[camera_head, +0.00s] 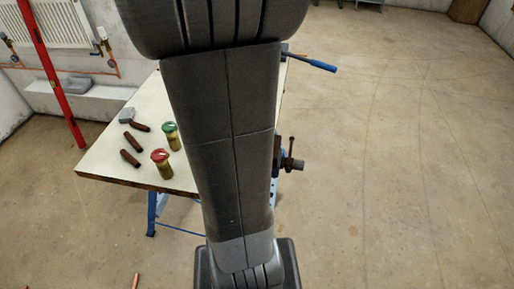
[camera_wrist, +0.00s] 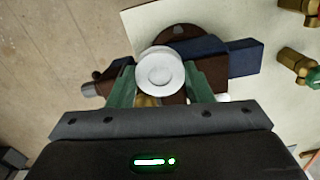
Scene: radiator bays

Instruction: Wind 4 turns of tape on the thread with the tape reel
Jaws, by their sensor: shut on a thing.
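My gripper (camera_wrist: 161,80) has its two green fingers on either side of the white round tape reel (camera_wrist: 160,72) and is shut on it. The reel shows face-on in the wrist view, over a brown and dark blue vise (camera_wrist: 243,57). A brass piece (camera_wrist: 147,101) shows partly just below the reel, between the fingers. Its thread is not clearly visible, and I cannot tell whether tape touches it. In the head view my own arm hides the gripper and the reel; part of the vise (camera_head: 291,163) shows at the bench's right edge.
The pale workbench (camera_head: 105,158) carries a green-topped brass fitting (camera_head: 171,140), a red-topped one (camera_head: 162,168), and several brown pieces (camera_head: 132,141). A red upright bar (camera_head: 54,82) stands left by a radiator (camera_head: 58,25). Floor at right is clear.

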